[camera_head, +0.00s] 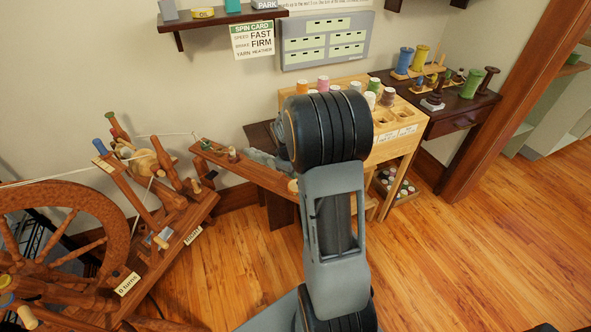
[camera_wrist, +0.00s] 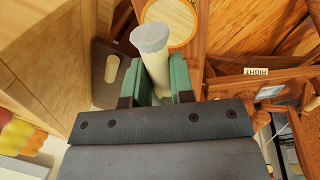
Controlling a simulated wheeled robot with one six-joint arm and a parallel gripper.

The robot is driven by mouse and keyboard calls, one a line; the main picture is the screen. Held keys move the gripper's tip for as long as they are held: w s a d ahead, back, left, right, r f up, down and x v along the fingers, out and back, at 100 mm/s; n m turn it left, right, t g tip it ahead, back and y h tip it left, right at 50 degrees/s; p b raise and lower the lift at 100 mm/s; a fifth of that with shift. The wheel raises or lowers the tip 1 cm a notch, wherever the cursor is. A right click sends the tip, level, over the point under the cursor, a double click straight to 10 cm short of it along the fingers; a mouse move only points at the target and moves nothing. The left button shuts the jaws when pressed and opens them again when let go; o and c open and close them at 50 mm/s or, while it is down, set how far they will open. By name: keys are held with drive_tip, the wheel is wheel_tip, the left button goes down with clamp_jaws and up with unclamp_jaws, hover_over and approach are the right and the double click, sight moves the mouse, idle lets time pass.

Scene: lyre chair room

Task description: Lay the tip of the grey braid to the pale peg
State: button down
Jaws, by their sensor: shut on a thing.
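In the wrist view my gripper (camera_wrist: 162,78) is shut on a pale cream cylinder with a light grey rounded end (camera_wrist: 152,40). The cylinder stands out between the two green fingers, grey end away from the palm. I cannot make out a grey braid or its tip for certain.
The spinning wheel (camera_head: 62,189) stands at left with its labelled base. A pale wooden rack (camera_head: 407,137) with coloured spools and a dark side table (camera_head: 456,109) stand behind and right of my arm. The wrist view shows a round wooden disc (camera_wrist: 181,19) close by. Floor at right is clear.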

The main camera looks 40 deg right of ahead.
drive_tip(key=shift+w+a+f+b, duration=0.1)
drive_tip(key=shift+w+a+f, duration=0.3)
drive_tip(key=shift+w, duration=0.45)
drive_tip(key=shift+w+a+f+b, duration=0.1)
drive_tip(key=shift+w+a+f, duration=0.3)
drive_tip(key=shift+w, duration=0.45)
drive_tip(key=shift+w+a+f+b, duration=0.1)
drive_tip(key=shift+w+a+f, duration=0.25)
drive_tip(key=shift+w, duration=0.5)
drive_tip(key=shift+r, duration=0.15)
